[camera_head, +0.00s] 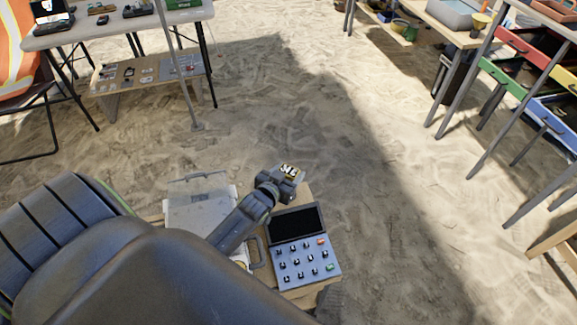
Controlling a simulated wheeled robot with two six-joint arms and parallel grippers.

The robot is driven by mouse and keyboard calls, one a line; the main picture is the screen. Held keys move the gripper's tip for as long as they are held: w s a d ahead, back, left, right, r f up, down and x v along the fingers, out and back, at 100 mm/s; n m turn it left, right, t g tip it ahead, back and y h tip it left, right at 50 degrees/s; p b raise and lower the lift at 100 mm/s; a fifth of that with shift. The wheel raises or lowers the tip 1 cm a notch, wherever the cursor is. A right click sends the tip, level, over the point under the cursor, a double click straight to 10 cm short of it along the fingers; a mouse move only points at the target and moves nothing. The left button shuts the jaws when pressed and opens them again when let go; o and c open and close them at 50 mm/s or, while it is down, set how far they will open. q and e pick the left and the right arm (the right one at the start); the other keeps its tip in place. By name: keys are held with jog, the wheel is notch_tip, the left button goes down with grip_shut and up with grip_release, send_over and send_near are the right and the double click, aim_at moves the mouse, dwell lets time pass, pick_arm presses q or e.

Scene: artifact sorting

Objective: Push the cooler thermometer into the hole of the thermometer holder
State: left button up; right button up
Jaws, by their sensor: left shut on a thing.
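My left arm reaches in from the lower left, and its gripper (290,172) is above the right side of a small wooden stand. A pale grey-white case (200,188) stands on the stand left of the gripper, partly hidden by my arm. I cannot make out the cooler thermometer or the thermometer holder. My right gripper is not in view.
A grey keypad device (303,262) with a dark screen lies below the gripper. A folding table (105,32) with a low shelf (150,75) stands at the back left. Tables and coloured drawers (510,80) stand at the right. Sandy ground between is free.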

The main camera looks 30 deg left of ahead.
pick_arm(q)
jog(key=shift+f+b, duration=0.65)
jog(key=shift+f, duration=0.15)
jog(key=o, duration=1.1)
jog(key=shift+r, duration=0.1)
jog(key=shift+c, duration=0.2)
jog(key=shift+s, duration=0.1)
jog(key=v, duration=1.7)
jog(key=shift+s, duration=0.1)
